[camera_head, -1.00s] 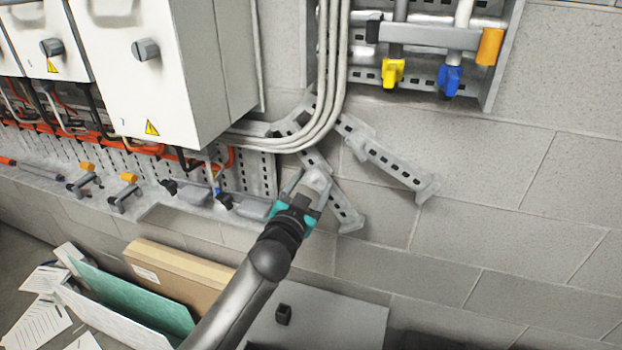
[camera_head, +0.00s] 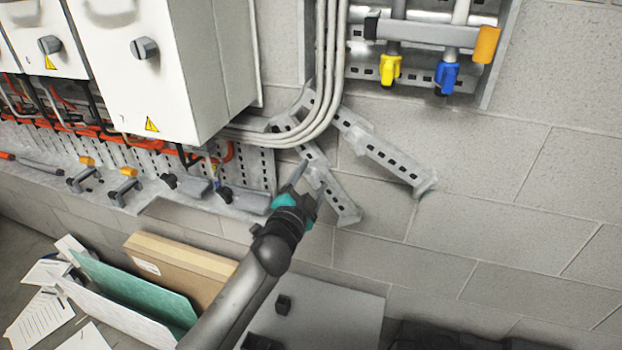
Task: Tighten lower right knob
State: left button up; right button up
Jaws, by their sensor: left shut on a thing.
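My left gripper (camera_head: 307,186) reaches up from the bottom to the metal struts on the block wall, below the bend of the grey pipes. Its teal-marked fingers are closed at the slanted perforated strut (camera_head: 346,211). The lower right knob is what they appear to hold, but it is mostly hidden between the fingers, so its angle cannot be told. Two grey round knobs sit on the white cabinets, one on the larger cabinet (camera_head: 144,48) and one further left (camera_head: 49,45). My right gripper is not in view.
A yellow valve handle (camera_head: 390,68) and a blue one (camera_head: 447,76) hang at the upper right. Orange cables (camera_head: 100,131) run under the cabinets. A cardboard box (camera_head: 176,264), a green folder (camera_head: 134,290) and papers (camera_head: 40,318) lie below left. The right wall is bare.

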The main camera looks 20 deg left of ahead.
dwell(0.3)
pick_arm(q)
jog(key=o, duration=1.4)
jog(key=shift+s, duration=0.1)
jog(key=s, duration=1.5)
jog(key=shift+a, duration=0.25)
jog(key=s+f+n+g+b, duration=0.1)
jog(key=s+f+g, duration=0.2)
jog(key=f, duration=0.8)
jog(key=s+f+n+g, duration=0.2)
jog(key=s+f+g, duration=0.1)
jog(key=f, duration=0.8)
jog(key=s+f+n+g+b, duration=0.15)
jog(key=s+f, duration=0.25)
jog(key=f, duration=0.8)
jog(key=s+f+n+g, duration=0.1)
jog(key=s+f+g, duration=0.2)
jog(key=s+f, duration=0.3)
jog(key=s+a+f+n+g, duration=0.1)
jog(key=s+f+g, duration=0.2)
jog(key=s, duration=0.9)
jog(key=s+a+f+n+g, duration=0.1)
jog(key=s+f+g, duration=0.2)
jog(key=s+f, duration=0.6)
jog(key=shift+s+f+n+g+y, duration=0.25)
jog(key=shift+s+n+y, duration=0.1)
jog(key=shift+s, duration=0.1)
